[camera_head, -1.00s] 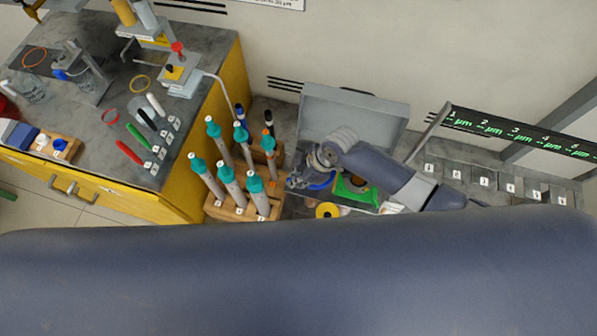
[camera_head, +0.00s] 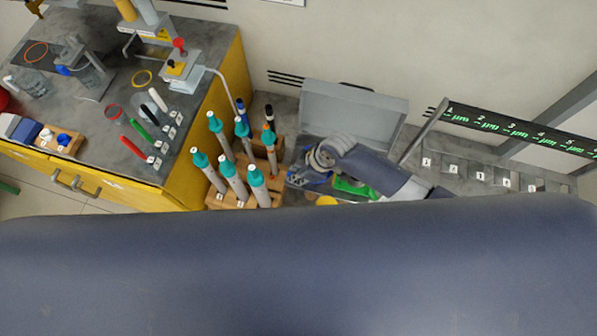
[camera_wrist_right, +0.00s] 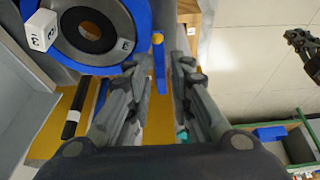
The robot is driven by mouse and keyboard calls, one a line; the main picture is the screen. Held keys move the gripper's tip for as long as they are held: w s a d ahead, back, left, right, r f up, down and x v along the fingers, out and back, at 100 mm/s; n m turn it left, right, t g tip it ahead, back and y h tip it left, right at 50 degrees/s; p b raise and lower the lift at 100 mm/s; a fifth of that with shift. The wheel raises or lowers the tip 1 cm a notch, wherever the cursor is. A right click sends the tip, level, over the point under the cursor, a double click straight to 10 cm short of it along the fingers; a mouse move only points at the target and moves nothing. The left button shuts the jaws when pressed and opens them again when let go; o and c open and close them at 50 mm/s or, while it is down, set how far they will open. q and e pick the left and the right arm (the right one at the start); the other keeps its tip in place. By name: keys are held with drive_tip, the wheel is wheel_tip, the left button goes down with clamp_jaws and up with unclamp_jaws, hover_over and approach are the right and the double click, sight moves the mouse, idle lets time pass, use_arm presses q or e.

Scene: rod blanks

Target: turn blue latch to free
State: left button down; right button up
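In the right wrist view, a blue ring-shaped part (camera_wrist_right: 132,18) surrounds a dark grey disc (camera_wrist_right: 88,32). A narrow blue latch bar (camera_wrist_right: 159,68) with an orange-yellow dot near its top hangs beside the ring. My right gripper (camera_wrist_right: 159,68) is open, with one finger on each side of the bar and a gap visible; contact cannot be told. In the head view my right gripper (camera_head: 303,178) is at the open grey case (camera_head: 352,115), mostly hiding the blue part. A dark gripper, apparently my left (camera_wrist_right: 303,45), shows at the right of the wrist view; its opening is unclear.
A wooden rack (camera_head: 233,200) with several teal-capped rods stands close left of my right gripper. A green part (camera_head: 355,188) lies in the case under my arm. A white lettered cube (camera_wrist_right: 41,30) sits by the ring. A yellow bench (camera_head: 205,150) stands at left.

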idle(0.3)
drive_tip(key=v, duration=1.2)
drive_tip(key=shift+s+a, duration=0.1)
idle(0.4)
